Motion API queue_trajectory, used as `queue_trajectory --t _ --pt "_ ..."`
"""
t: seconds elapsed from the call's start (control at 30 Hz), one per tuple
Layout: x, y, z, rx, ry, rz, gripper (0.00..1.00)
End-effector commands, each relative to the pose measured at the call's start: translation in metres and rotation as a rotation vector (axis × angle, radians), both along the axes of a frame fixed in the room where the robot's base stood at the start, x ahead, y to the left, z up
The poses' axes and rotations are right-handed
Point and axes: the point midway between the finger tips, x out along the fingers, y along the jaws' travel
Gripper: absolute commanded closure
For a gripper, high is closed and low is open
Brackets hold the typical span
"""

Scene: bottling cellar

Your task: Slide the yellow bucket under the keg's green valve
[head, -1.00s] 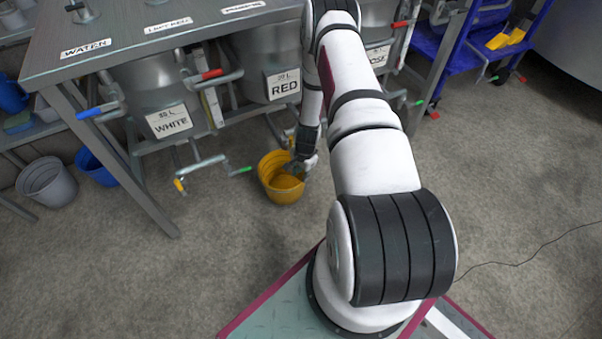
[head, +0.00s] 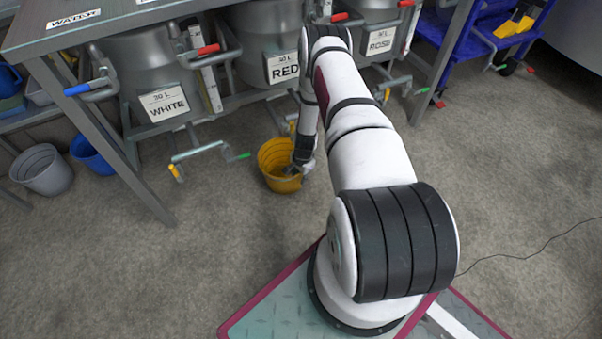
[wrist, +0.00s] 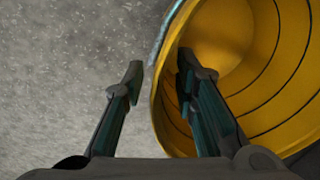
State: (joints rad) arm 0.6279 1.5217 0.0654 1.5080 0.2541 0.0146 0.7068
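The yellow bucket (head: 270,160) stands upright on the floor, in front of the keg marked RED (head: 268,42). My gripper (head: 292,171) reaches down at the bucket's right side. In the wrist view, my gripper (wrist: 160,78) is open, with one finger outside the bucket (wrist: 283,80) and the other over its inside. The rim lies between the fingers, with gaps visible. A green valve handle (head: 243,156) ends the pipe below the keg marked WHITE (head: 150,80), left of the bucket and apart from it. Another green handle (head: 387,95) is right of my arm.
A yellow handle (head: 175,172) is on the left end of the WHITE keg's pipe. A table leg (head: 105,150) slants down at the left, beside a grey bucket (head: 42,170) and a blue bucket (head: 90,152). A blue cart (head: 480,40) stands at the right.

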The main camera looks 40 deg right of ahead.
Motion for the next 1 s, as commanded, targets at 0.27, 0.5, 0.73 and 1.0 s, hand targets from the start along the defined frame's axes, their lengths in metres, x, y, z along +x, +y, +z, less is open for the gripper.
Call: queue_trajectory --t 0.27,0.5,0.73,1.0 --pt "0.003 0.000 -0.025 -0.001 -0.001 0.000 0.73" --pt "0.004 0.000 -0.027 -0.001 -0.001 0.000 0.73" --pt "0.004 0.000 -0.026 -0.001 -0.001 0.000 1.00" --pt "0.004 0.000 -0.026 -0.001 -0.001 0.000 1.00"
